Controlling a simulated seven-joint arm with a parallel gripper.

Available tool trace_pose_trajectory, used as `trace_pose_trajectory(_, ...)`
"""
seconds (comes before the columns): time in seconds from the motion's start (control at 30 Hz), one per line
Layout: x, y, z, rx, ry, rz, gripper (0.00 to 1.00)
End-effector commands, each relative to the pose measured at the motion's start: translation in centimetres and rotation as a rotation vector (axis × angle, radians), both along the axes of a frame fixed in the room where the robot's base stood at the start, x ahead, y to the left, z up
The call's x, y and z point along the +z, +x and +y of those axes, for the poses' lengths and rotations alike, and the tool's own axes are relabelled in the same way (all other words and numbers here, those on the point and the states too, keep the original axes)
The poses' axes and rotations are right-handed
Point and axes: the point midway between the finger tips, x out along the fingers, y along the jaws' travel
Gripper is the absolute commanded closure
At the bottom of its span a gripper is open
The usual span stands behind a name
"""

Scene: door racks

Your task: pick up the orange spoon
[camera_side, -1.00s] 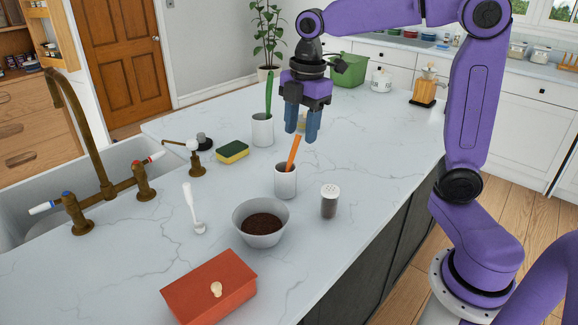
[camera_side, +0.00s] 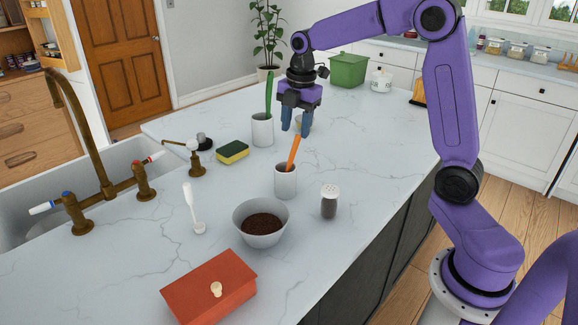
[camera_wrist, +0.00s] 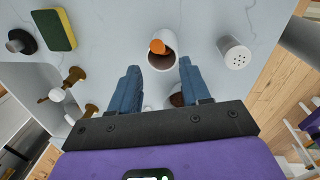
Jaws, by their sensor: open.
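The orange spoon (camera_side: 294,152) leans in a white cup (camera_side: 286,182) on the counter, its handle sticking up out of the rim. In the wrist view the orange spoon (camera_wrist: 157,47) shows end-on inside the white cup (camera_wrist: 161,60), ahead of the fingertips and roughly centred between them. My gripper (camera_side: 295,128) is open and empty, with its blue fingers above and slightly behind the spoon's top in the side view. My gripper (camera_wrist: 160,75) shows both fingers spread in the wrist view. The spoon's lower end is hidden in the cup.
A second white cup (camera_side: 263,131) with a green utensil stands left of my gripper. A sponge (camera_side: 232,153) lies near the sink. A red box (camera_side: 209,290) is in front.

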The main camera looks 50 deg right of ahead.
Motion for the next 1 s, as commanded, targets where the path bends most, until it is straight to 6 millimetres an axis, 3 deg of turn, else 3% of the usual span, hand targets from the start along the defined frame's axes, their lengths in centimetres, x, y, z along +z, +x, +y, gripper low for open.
trace_pose_trajectory(0.1, -2.0, 0.1, 0.0, -0.001, -0.001, 0.004, 0.53)
trace_pose_trajectory(0.43, -4.4, 0.4, 0.0, -0.001, 0.0, 0.002, 0.53)
trace_pose_trajectory(0.7, -8.1, 0.7, 0.0, -0.001, -0.001, 0.004, 0.53)
trace_pose_trajectory(1.0, -8.7, 0.8, 0.0, -0.001, 0.0, 0.0, 0.53)
